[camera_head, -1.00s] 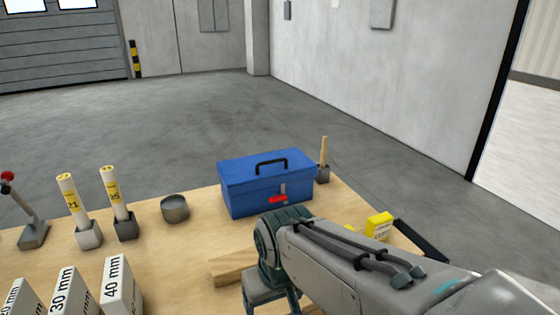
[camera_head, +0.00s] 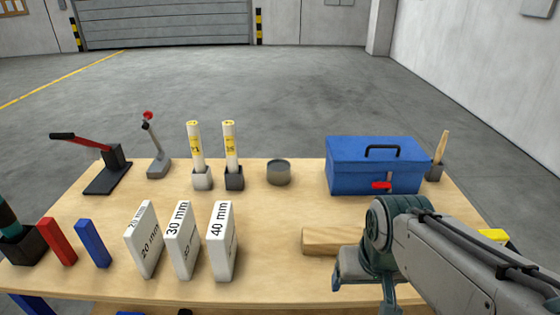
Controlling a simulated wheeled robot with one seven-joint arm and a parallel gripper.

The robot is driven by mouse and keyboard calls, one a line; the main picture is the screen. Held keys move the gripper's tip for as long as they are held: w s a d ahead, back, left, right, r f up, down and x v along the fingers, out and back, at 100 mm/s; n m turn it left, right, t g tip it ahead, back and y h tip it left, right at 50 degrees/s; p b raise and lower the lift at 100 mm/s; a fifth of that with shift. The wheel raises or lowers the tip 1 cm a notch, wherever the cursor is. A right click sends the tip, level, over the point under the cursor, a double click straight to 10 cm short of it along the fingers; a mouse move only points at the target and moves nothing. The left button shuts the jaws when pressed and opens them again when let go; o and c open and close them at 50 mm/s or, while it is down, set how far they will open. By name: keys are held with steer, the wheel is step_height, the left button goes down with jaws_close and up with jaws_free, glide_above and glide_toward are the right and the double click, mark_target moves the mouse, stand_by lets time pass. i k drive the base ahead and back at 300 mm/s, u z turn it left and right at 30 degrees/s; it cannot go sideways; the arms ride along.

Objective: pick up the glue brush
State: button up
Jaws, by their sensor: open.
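A pale wooden handle (camera_head: 442,147), which looks like the glue brush, stands upright and slightly tilted in a small dark holder (camera_head: 434,172) at the far right of the table. It is just right of the blue toolbox, and its lower end is hidden in the holder. My gripper (camera_head: 364,292) is open and points down over the front right of the table, nearer than the toolbox and to the left of the brush. Nothing shows between its fingers, though their tips are near the picture's lower edge.
The blue toolbox (camera_head: 350,178) stands behind my gripper. A wooden block (camera_head: 325,241) lies left of it, and a yellow item (camera_head: 494,236) is partly hidden by my arm. A round tin (camera_head: 278,172), two labelled tubes (camera_head: 230,150) and white thickness blocks (camera_head: 221,245) stand further left.

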mark_target(440, 149)
steer(key=u, duration=2.9)
steer(key=k, duration=1.15)
steer(key=z, duration=1.95)
steer(key=i, duration=0.5)
